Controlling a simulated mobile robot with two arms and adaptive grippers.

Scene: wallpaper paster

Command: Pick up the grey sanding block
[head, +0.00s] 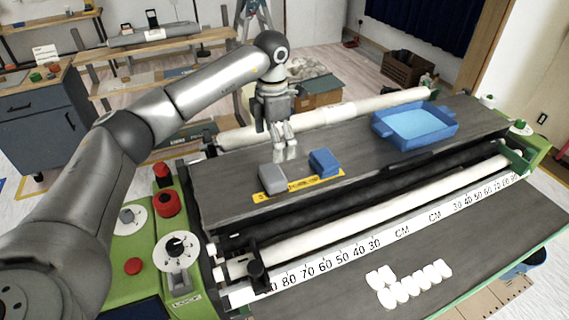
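The grey sanding block (272,178) sits on the dark top board of the pasting machine, at the left end of a yellow label strip (300,186). A blue block (323,162) sits just to its right on the same strip. My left gripper (285,151) hangs fingers down over the board, behind the grey block and slightly right of it in the picture, apart from it. Its fingertips look close together, but I cannot tell whether they are open or shut. Nothing shows between them. My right gripper is not in view.
A blue tray (414,125) stands on the right part of the top board (240,209). White rollers (345,222) run along the machine, with a scale in front. Several small white pieces (405,284) lie on the front board. Red knobs (168,203) stand on the green left end.

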